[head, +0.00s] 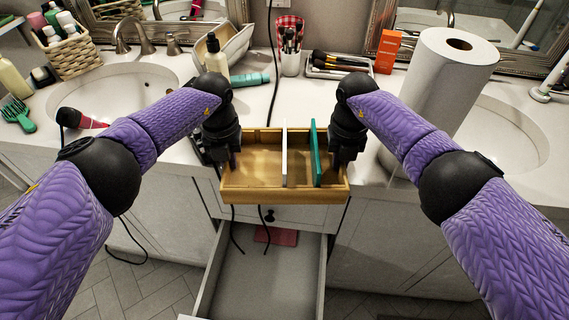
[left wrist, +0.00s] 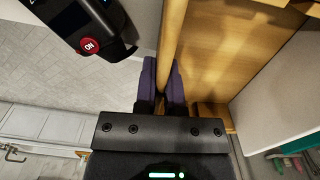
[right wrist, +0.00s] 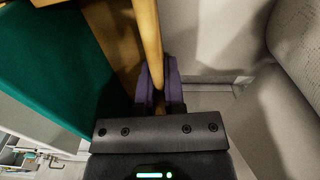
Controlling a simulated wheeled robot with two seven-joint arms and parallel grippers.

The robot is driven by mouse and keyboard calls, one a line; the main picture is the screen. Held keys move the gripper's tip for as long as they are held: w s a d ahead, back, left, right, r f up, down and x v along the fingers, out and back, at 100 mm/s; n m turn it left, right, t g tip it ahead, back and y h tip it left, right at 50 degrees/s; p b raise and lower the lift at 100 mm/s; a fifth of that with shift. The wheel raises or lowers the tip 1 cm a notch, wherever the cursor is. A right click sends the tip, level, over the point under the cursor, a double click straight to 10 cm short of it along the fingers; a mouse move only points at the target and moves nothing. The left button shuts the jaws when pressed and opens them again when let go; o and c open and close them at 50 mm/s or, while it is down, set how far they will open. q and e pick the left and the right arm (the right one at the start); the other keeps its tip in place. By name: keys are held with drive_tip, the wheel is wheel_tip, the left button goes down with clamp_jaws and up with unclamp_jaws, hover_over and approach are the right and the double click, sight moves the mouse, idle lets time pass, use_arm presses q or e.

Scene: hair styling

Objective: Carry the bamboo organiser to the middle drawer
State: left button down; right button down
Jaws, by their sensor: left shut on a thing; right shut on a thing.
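The bamboo organiser (head: 262,193) is an open wooden box with a white divider (head: 284,152) and a green divider (head: 315,152). It hangs roughly level in front of the counter edge, above an open grey drawer (head: 262,285). My left gripper (head: 233,160) is shut on its left wall, which also shows between the fingers in the left wrist view (left wrist: 172,32). My right gripper (head: 341,160) is shut on its right wall, also seen in the right wrist view (right wrist: 147,32). The compartments look empty in the head view, though the grippers hide part of the side walls.
A pink item (head: 276,236) lies at the drawer's back, and dark cords hang in front of it. A closed drawer front with a knob (head: 270,215) is above. A black device with a red ON button (left wrist: 90,45) is near my left gripper. A paper roll (head: 445,85) stands right.

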idle(0.9)
